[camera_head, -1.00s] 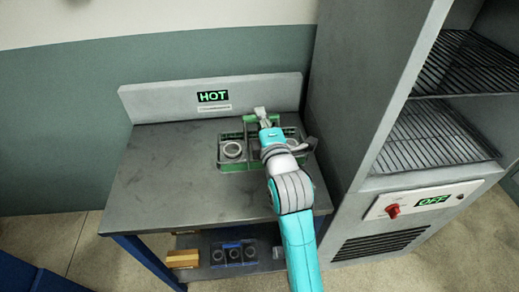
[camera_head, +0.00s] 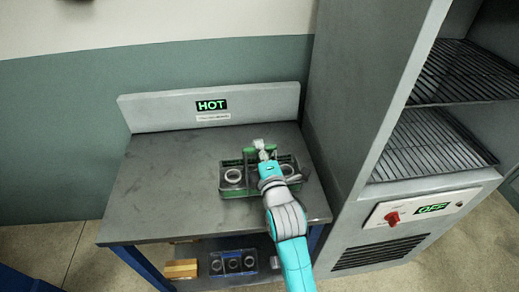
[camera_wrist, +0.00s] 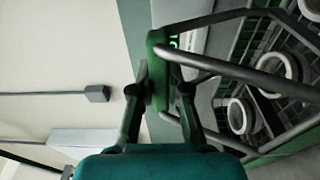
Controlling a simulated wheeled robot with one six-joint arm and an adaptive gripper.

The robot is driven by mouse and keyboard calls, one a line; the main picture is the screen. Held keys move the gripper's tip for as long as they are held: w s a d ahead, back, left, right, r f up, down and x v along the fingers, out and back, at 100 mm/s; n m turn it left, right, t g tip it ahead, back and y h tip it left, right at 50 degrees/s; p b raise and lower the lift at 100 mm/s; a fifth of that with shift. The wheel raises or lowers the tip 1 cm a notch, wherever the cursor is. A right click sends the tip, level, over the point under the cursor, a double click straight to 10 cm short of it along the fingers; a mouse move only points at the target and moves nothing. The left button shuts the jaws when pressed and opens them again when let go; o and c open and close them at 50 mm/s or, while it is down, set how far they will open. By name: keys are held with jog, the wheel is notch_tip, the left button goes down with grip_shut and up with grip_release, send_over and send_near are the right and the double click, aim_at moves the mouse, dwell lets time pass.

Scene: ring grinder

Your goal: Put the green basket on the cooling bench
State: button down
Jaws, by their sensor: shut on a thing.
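The green basket (camera_head: 231,190) is at the right part of the bench top (camera_head: 165,185), with grey rings inside it. The bench has a back panel with a sign reading "HOT". My gripper (camera_head: 262,150) is shut on the basket's raised handle. In the wrist view my gripper's fingers (camera_wrist: 160,98) close around the green handle part (camera_wrist: 157,75), and rings (camera_wrist: 242,115) show in the basket to the right. My arm hides part of the basket. Whether its underside touches the bench top cannot be told.
A grey cabinet (camera_head: 345,110) with wire shelves (camera_head: 430,145) and a red knob (camera_head: 392,218) by an "OFF" display stands close on the right. A lower shelf holds a blue tray of rings (camera_head: 233,262) and a wooden block (camera_head: 181,268). The bench top's left side is clear.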

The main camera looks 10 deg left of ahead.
jog(key=c, duration=1.2)
grip_release()
jog(key=shift+f, duration=0.1)
jog(key=shift+o, duration=0.2)
jog(key=v, duration=1.2)
